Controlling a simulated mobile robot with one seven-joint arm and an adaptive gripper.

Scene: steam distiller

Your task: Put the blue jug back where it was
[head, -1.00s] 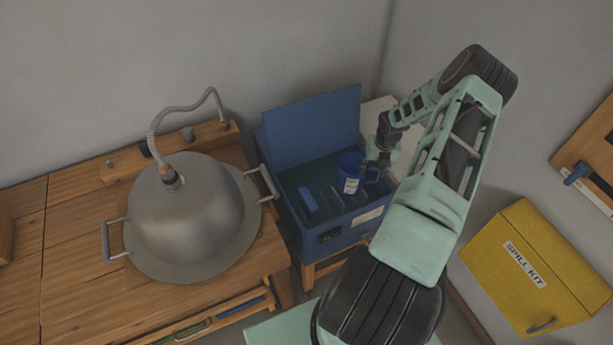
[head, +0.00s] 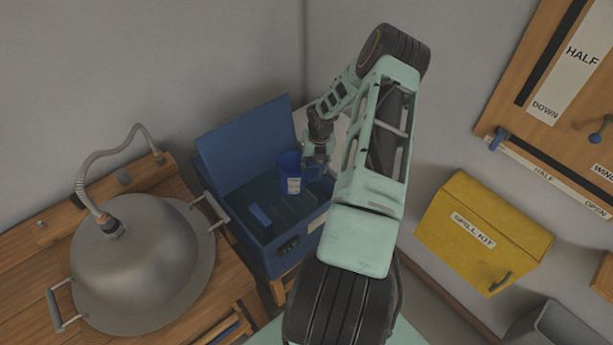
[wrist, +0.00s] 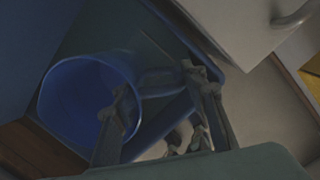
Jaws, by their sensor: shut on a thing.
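The blue jug (head: 289,172) with a white label is in the head view, at the open blue box (head: 279,244); I cannot tell whether it rests on anything. My gripper (head: 319,172) is at the jug's right side, where its handle is. In the wrist view the jug (wrist: 84,97) is at the left with its open mouth showing. My gripper (wrist: 160,92) has its fingers at the jug's handle (wrist: 158,80) and is shut on it. The jug's underside is hidden.
The box's raised lid (head: 245,142) stands behind the jug. A steel dome (head: 128,262) with a hose sits on the wooden bench at the left. A yellow spill kit box (head: 480,232) is at the right. A small blue block (head: 260,216) lies in the box.

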